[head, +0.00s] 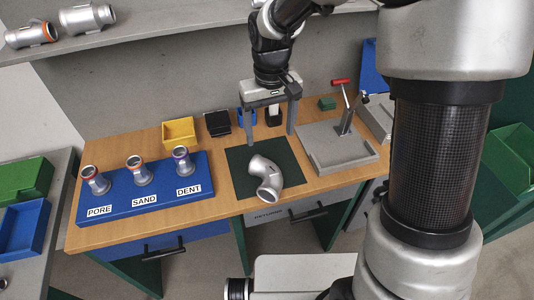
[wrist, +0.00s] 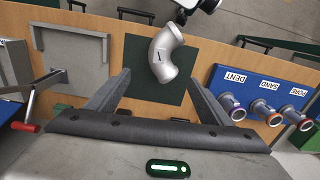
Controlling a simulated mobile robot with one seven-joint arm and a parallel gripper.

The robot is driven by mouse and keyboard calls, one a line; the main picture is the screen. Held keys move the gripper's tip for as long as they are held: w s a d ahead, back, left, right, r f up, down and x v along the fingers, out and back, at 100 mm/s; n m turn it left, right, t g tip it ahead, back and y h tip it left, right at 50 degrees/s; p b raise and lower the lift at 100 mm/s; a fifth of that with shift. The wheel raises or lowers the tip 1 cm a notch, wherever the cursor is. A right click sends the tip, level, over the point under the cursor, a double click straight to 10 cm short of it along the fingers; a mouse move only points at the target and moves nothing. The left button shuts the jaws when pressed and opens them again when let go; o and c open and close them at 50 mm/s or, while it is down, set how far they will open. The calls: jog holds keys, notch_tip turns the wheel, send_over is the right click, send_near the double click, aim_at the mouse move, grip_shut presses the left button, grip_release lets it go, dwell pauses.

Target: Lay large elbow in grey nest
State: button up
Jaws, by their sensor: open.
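The large elbow (head: 264,178), a bent silver pipe piece, lies on the dark green mat (head: 238,160) in the middle of the bench. In the wrist view the elbow (wrist: 162,52) shows a small dark mark on its side. The grey nest (head: 340,160), a shallow tray with a red-handled clamp, stands on the bench to the right of the mat. It also shows at the left of the wrist view (wrist: 103,52). My gripper (head: 271,138) is open and empty, fingers pointing down, above the back of the mat and apart from the elbow.
A blue stand (head: 145,198) labelled PORE, SAND and DENT holds three small silver fittings at the left. A yellow bin (head: 179,132), a black tray (head: 217,123) and a small green block (head: 327,104) stand at the back. More castings (head: 87,18) lie on the upper shelf.

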send_near(270, 169)
jog(key=f, duration=0.3)
jog(key=f+b, duration=0.1)
jog(key=f, duration=0.1)
jog(key=shift+w+f, duration=0.25)
jog(key=shift+w, duration=0.1)
jog(key=shift+s+f, duration=0.25)
jog(key=shift+f, duration=1.1)
jog(key=shift+s+f, duration=0.2)
jog(key=shift+f, duration=1.1)
jog(key=shift+r, duration=0.1)
grip_shut()
